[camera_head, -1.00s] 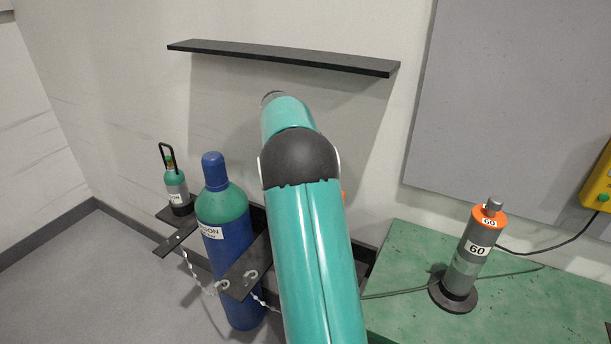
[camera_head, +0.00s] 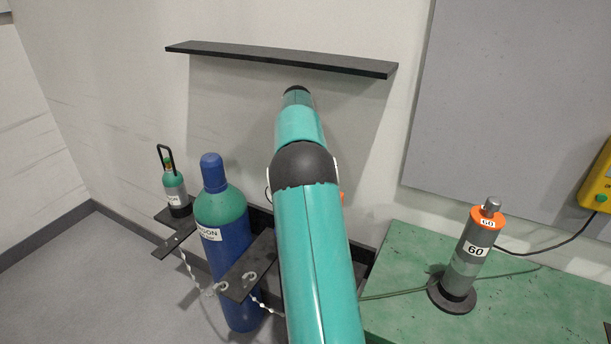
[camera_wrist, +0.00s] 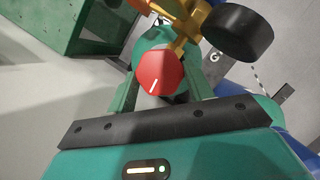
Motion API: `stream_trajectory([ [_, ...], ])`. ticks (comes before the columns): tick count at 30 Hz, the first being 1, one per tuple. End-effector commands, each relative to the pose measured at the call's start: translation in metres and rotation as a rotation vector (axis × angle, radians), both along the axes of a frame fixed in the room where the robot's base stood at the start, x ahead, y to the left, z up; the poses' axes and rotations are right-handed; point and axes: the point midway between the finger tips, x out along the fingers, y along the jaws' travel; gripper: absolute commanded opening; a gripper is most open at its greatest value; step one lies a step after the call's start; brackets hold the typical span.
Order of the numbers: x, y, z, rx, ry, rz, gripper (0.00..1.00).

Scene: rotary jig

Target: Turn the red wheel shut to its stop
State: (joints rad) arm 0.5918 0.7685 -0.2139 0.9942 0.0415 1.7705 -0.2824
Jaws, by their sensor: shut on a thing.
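The red wheel (camera_wrist: 158,74) is at the upper middle of the wrist view, with a short white line on its face pointing toward the lower left. The two teal fingers of my gripper (camera_wrist: 160,84) stand on either side of it, shut on it. A brass-coloured valve body (camera_wrist: 184,34) is just beyond the wheel, in front of a green rounded cylinder top. In the head view my arm hides the gripper and the wheel.
A black round part (camera_wrist: 238,32) sits close to the wheel. A blue-and-green cylinder (camera_head: 222,215) and a small bottle (camera_head: 174,188) stand left of my arm. A black shelf (camera_head: 280,59) is on the wall above. A grey-and-orange cylinder (camera_head: 468,258) stands on the green bench (camera_head: 540,300).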

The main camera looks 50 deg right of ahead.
Motion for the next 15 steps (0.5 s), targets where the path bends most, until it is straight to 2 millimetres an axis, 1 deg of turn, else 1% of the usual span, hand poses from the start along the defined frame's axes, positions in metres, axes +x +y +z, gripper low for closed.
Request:
stream_trajectory([
  [6, 0.0003, -0.0005, -0.0002, 0.001, -0.003, -0.095, 0.29],
  [15, 0.0001, -0.0007, -0.0002, 0.000, -0.002, -0.138, 0.29],
])
